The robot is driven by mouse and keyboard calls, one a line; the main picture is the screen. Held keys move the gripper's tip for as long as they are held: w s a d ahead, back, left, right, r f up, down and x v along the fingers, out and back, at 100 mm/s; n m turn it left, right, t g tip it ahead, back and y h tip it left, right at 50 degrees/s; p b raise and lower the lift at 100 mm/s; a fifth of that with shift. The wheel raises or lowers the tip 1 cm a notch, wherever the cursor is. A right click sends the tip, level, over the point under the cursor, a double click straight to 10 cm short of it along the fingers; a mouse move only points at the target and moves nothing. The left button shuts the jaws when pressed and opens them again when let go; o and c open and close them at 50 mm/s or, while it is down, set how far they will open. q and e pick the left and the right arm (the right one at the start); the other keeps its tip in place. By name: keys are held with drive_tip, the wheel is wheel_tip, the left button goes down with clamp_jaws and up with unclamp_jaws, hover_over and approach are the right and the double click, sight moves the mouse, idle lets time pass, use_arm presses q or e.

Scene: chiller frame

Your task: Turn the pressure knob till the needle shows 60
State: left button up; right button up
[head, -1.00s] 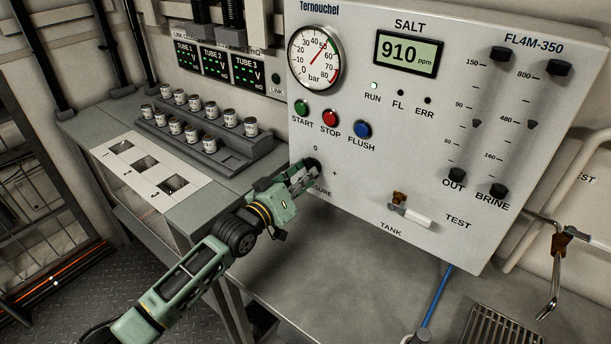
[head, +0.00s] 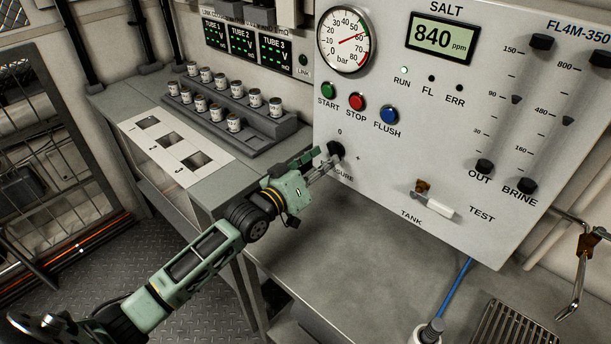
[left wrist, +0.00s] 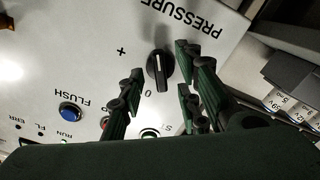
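The black pressure knob (head: 336,150) sits on the grey panel; its label is partly covered by my gripper. In the left wrist view, the knob (left wrist: 160,68) shows a pale pointer line. My left gripper (head: 318,165) is open in front of the knob. In the left wrist view its fingers (left wrist: 160,75) are spread on both sides of the knob, apart from it. The round pressure gauge (head: 344,40) has a red needle pointing up right, close to the 60 mark. My right gripper is not in view.
Green, red and blue buttons (head: 357,102) sit above the knob. The salt display (head: 442,38) reads 840 ppm. A white-handled tank valve (head: 432,204) is lower right. A stepped rack with several small cans (head: 234,122) stands left. The counter below the panel is mostly clear.

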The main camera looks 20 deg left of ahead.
use_arm(q)
drive_tip(key=v, duration=0.9)
drive_tip(key=shift+s, duration=0.35)
drive_tip(key=shift+a, duration=0.15)
